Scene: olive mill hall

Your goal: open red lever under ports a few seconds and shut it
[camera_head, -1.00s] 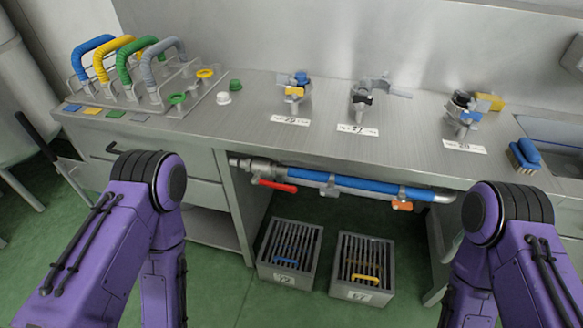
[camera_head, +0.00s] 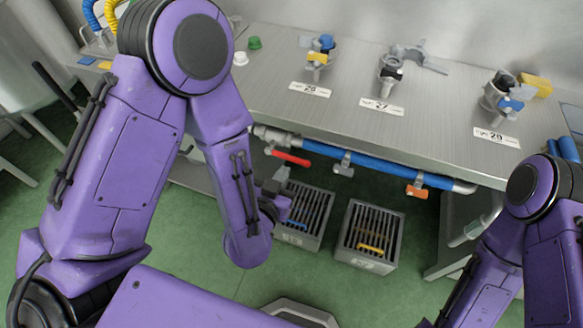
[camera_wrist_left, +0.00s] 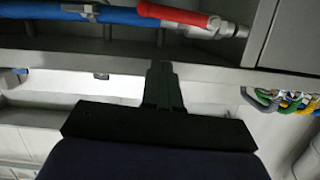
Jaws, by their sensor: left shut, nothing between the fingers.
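The red lever (camera_head: 291,158) sits at the left end of the blue pipe (camera_head: 385,171) under the bench's front edge. It lies roughly along the pipe. In the left wrist view the red lever (camera_wrist_left: 178,16) crosses the top, close to the blue pipe (camera_wrist_left: 105,14). My left gripper (camera_head: 284,200) is below the lever in the head view, apart from it. In the left wrist view its dark fingers (camera_wrist_left: 162,72) are together and empty, with a gap to the lever. My right gripper is not in view; only its arm shows at the right.
An orange lever (camera_head: 416,191) is further right on the pipe. Two grated drain boxes (camera_head: 357,252) stand on the green floor below; my left gripper overlaps the left one in view. Several ports, including one with a blue cap (camera_head: 320,52), stand on the steel bench (camera_head: 270,80).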

